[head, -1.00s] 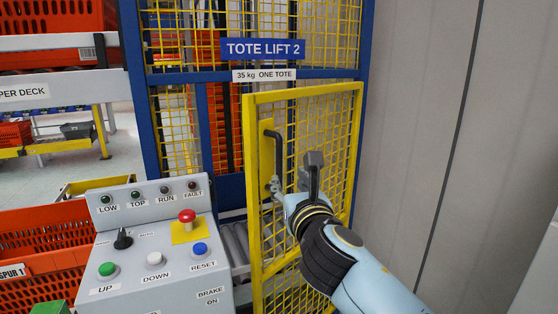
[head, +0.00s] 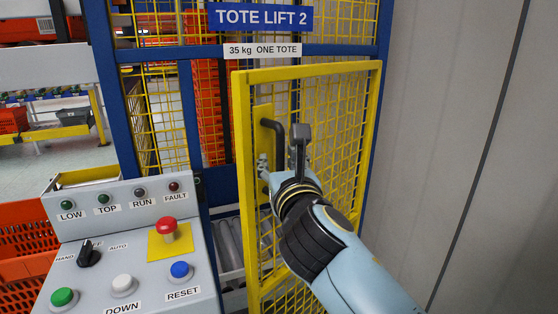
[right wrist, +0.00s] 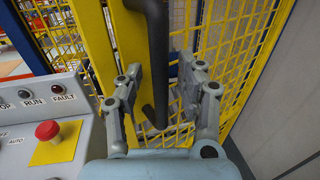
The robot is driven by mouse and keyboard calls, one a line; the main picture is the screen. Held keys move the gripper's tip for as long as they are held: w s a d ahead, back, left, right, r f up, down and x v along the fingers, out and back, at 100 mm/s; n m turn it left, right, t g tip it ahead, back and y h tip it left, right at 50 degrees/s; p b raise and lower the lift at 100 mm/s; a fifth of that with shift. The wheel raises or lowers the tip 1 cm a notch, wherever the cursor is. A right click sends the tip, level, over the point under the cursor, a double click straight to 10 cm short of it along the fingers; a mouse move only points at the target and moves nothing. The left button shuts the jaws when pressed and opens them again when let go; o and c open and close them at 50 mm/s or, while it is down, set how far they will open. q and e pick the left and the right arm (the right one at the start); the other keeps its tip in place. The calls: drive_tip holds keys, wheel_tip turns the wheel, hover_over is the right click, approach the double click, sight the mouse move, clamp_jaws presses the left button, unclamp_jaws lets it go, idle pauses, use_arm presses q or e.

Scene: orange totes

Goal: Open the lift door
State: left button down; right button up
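The lift door (head: 305,72) is a yellow-framed mesh panel, standing partly open in the head view. Its free left edge is swung out toward me from the blue lift frame. A dark bar handle (head: 272,124) stands upright near that edge; it also shows in the right wrist view (right wrist: 157,60). My right gripper (head: 281,152) is at the handle. In the right wrist view the fingers (right wrist: 160,82) stand apart, one on each side of the bar, with gaps visible. Whether either finger touches it is unclear. My left gripper is out of view.
A grey control panel (head: 128,258) with buttons, a selector and a red stop button stands left of the door. Rollers (head: 228,245) show behind the door's free edge. A grey wall (head: 450,120) is close on the right. Orange totes (head: 22,285) lie at left.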

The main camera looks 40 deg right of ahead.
drive_tip(key=c, duration=0.4)
clamp_jaws()
drive_tip(key=shift+d, duration=0.1)
drive_tip(key=shift+s, duration=0.1)
